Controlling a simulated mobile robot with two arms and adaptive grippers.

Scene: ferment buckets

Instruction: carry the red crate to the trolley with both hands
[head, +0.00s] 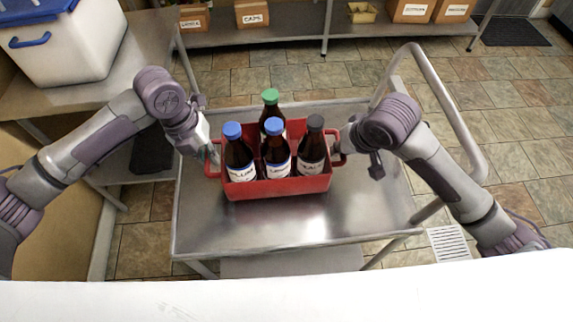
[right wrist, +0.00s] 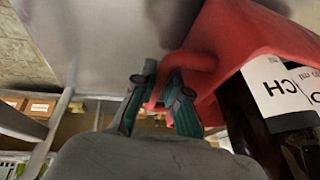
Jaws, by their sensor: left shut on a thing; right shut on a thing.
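The red crate (head: 280,188) holds several brown bottles with blue, green and dark caps. It is over the metal top of the trolley (head: 375,210), towards the back middle; I cannot tell whether it rests on the top or hangs just above it. My left gripper (head: 211,156) is shut on the crate's left handle. My right gripper (head: 341,154) is shut on the right handle. In the right wrist view the fingers (right wrist: 160,98) close around the red handle, beside the crate wall (right wrist: 238,38) and a labelled bottle.
A steel table (head: 140,55) with a white bucket (head: 75,45) stands at the left. The trolley's rail (head: 470,130) rises at its right. A low shelf (head: 290,28) with cardboard boxes (head: 252,13) is behind. Tiled floor is clear between.

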